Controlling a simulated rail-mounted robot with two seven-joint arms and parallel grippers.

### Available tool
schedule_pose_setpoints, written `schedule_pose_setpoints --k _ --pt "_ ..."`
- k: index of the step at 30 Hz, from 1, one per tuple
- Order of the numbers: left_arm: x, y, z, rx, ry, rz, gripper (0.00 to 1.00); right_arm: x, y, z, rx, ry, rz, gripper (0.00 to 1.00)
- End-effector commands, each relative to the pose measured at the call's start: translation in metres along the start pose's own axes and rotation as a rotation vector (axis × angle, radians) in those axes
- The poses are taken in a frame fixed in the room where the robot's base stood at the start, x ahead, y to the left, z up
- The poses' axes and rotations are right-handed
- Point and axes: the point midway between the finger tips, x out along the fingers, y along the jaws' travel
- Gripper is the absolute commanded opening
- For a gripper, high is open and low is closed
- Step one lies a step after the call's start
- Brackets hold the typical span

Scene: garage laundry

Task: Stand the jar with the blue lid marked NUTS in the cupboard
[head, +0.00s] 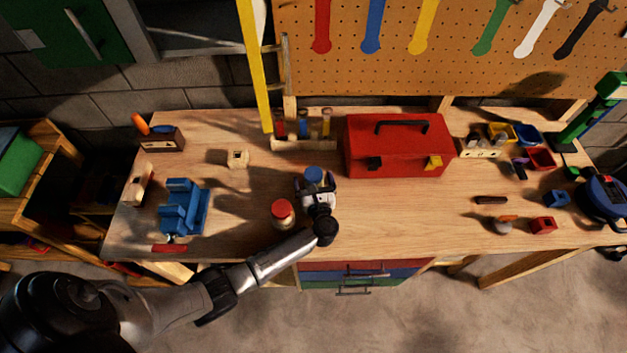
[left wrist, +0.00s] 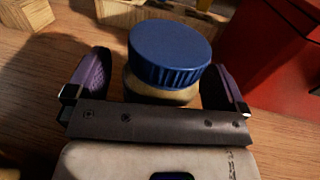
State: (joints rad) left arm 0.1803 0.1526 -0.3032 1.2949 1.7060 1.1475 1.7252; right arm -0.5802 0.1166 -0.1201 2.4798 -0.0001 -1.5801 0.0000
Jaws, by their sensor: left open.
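The jar with the blue lid (head: 313,174) stands upright on the workbench, left of the red toolbox. The left wrist view shows its blue lid (left wrist: 170,45) and pale body close up; no NUTS marking is readable. My left gripper (head: 317,188) is open at the jar. In the left wrist view its fingers (left wrist: 160,84) are on either side of the jar, with gaps visible. A wall cupboard (head: 195,22) shows partly at the top left, with a green door (head: 75,32) beside it; its inside is mostly cut off. My right gripper is not in view.
A red-lidded jar (head: 283,213) stands just left of my left gripper. A yellow upright bar (head: 254,65) stands near the cupboard. A blue vise (head: 183,208) is farther left.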

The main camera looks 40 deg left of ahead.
Motion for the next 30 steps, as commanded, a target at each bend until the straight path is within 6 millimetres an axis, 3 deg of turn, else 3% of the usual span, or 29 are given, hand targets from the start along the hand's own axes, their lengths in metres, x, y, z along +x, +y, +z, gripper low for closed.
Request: schedule_pose_setpoints --k 5,26,30 --pt "0.0001 -0.0001 0.0001 -0.001 0.000 0.000 0.99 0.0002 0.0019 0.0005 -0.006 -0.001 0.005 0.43" --pt "0.0001 -0.0005 0.0010 -0.002 -0.002 0.000 0.33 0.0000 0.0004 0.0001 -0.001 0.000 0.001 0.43" --pt "0.0000 -0.0005 0.0010 -0.002 -0.001 0.000 0.31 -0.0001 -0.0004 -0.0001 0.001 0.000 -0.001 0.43"
